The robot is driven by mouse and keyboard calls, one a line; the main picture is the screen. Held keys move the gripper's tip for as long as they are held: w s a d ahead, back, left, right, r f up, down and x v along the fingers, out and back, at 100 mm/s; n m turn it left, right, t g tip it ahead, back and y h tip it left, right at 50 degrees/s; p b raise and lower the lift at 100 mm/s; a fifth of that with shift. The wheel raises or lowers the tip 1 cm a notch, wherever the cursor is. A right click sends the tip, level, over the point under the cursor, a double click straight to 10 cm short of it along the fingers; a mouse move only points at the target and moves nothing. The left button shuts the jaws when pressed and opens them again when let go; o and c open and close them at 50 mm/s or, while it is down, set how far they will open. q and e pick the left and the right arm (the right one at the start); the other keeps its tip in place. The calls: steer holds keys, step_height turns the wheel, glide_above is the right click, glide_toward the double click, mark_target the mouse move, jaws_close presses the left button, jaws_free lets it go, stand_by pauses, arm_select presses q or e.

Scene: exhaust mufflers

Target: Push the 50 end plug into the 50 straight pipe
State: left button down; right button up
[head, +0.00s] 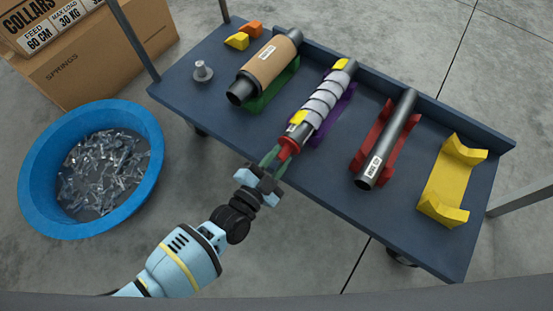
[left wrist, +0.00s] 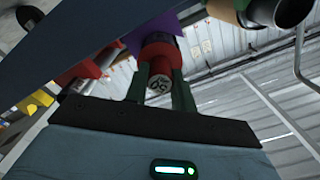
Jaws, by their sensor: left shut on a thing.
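A red end plug (head: 290,146) is at the near end of a pipe wrapped in pale grey bands (head: 323,97), with yellow pieces at both ends. This pipe lies in a purple cradle (head: 342,108). My left gripper (head: 281,154) is shut on the red plug at the table's front edge, in line with the pipe. In the left wrist view, the plug (left wrist: 159,62) sits between the green fingers (left wrist: 159,78), and its end face carries a marking that looks like 50. How deep the plug sits in the pipe is hidden. My right gripper is not in view.
The blue table (head: 225,45) also holds a brown-wrapped pipe (head: 270,62) in a green cradle, a dark pipe (head: 393,130) in a red cradle, an empty yellow cradle (head: 447,180) and a grey metal part (head: 203,70). A blue tub (head: 150,140) stands on the floor left.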

arm_select(q)
steer(key=shift+w+d, duration=0.1)
steer(key=shift+w, duration=0.1)
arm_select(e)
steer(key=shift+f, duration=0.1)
arm_select(q)
steer(key=c, duration=1.2)
jaws_free()
steer(key=shift+o, duration=0.6)
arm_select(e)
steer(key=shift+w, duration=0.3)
arm_select(q)
steer(key=shift+s, duration=0.1)
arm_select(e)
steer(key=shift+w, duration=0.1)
arm_select(q)
steer(key=p+v, duration=0.3)
steer(key=v, duration=0.4)
steer(key=shift+s+a, duration=0.25)
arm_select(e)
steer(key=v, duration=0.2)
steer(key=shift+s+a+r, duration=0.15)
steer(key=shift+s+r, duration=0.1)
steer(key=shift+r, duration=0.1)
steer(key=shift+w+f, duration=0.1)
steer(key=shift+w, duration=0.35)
